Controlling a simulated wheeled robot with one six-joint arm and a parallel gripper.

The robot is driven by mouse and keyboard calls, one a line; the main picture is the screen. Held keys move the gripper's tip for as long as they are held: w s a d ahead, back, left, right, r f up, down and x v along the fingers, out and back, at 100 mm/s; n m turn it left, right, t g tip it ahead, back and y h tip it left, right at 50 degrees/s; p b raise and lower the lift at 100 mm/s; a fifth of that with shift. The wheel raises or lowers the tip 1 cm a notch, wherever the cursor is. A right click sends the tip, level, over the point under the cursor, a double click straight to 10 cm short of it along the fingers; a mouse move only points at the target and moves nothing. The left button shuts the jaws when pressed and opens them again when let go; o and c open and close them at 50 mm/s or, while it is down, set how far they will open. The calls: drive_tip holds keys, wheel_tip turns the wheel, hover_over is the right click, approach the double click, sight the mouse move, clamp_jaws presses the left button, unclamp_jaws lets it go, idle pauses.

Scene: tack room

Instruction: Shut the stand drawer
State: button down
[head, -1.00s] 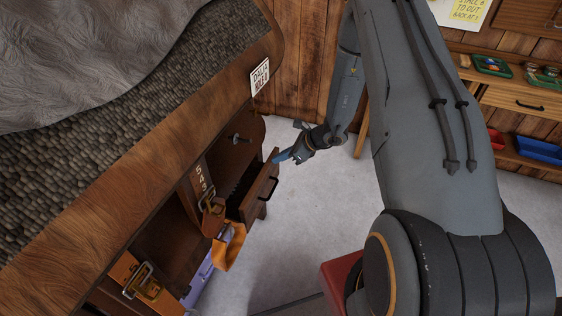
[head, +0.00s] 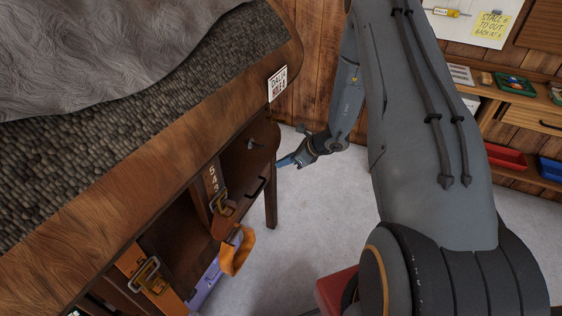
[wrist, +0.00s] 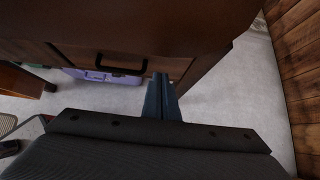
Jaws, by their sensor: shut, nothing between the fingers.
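The stand drawer (head: 262,176) is in the wooden stand (head: 165,190); its front looks flush or nearly flush with the stand's face. Its dark handle (head: 256,187) faces outward. In the wrist view the drawer front (wrist: 80,58) and its handle (wrist: 120,66) lie just beyond my fingertips. My gripper (head: 280,163) is shut and empty, with its blue-grey fingertips at the right part of the drawer front. The fingertips also show in the wrist view (wrist: 160,78) and look in contact with the front or very close to it. The drawer's inside is hidden.
A purple case (head: 207,285) is low beneath. A shelf with red (head: 505,156) and blue (head: 552,169) bins stands right.

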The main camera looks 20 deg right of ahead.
drive_tip(key=s+d+f+v, duration=0.1)
drive_tip(key=v, duration=1)
drive_tip(key=s+a+r+n+g, duration=0.5)
drive_tip(key=s+a+r+n, duration=0.6)
drive_tip(key=a+n, duration=0.1)
drive_tip(key=s+a+r+n+g+h+p, duration=0.1)
drive_tip(key=s+r+n+h, duration=0.5)
drive_tip(key=s+n, duration=0.9)
drive_tip(key=shift+a+r+p, duration=0.25)
drive_tip(key=shift+r+p, duration=0.25)
drive_tip(key=shift+r, duration=0.9)
